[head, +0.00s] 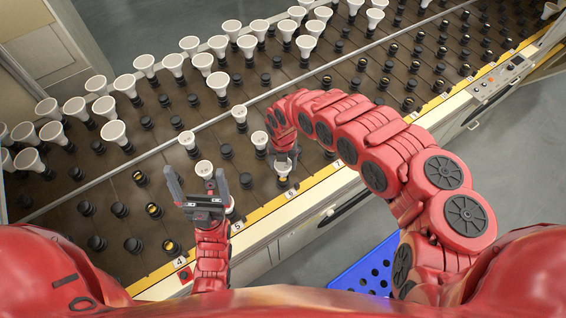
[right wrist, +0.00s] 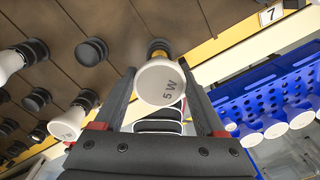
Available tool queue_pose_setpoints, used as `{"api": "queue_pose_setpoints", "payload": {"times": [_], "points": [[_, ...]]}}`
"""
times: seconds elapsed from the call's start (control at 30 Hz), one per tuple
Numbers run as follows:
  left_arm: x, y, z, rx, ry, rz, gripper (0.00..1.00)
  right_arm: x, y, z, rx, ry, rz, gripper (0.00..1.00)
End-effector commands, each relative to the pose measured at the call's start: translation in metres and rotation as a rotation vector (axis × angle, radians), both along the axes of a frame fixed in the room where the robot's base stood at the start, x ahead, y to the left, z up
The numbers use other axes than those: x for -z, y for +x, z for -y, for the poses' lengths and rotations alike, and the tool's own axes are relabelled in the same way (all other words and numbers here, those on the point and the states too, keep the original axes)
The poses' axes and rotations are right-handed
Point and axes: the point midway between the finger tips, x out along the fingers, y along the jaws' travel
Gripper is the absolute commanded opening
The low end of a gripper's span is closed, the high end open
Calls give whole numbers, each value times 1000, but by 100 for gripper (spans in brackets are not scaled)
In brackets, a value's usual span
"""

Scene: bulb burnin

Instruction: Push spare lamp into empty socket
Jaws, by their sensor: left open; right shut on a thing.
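My right gripper (head: 284,158) is shut on a white lamp (head: 283,168), over the front row near label 6. In the right wrist view the lamp (right wrist: 163,84), marked "5 W", sits between the two fingers. Its brass base points away from the camera toward a dark socket (right wrist: 158,45) close behind it; I cannot tell whether the base is inside the socket. My left gripper (head: 197,188) is open and empty, above the board's front near label 5. A white lamp (head: 204,168) stands just beyond it.
The brown board (head: 110,190) carries many black sockets, some with white lamps, and a yellow numbered front edge (head: 262,212). Lamps stand close left of my right gripper. A blue perforated crate (head: 365,270) is below at the right; it holds several lamps in the right wrist view (right wrist: 262,95).

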Motion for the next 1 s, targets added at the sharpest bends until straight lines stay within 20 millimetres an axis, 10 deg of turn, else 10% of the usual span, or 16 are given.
{"api": "queue_pose_setpoints", "payload": {"times": [0.93,0.97,1.0], "points": [[25,0,0,0,0,0,100,30,0,0,0,0,-1,16],[24,0,0,0,0,0,100,28,0,0,0,0,0,78],[23,0,0,0,0,0,100,28,0,0,1,0,0,85]]}}
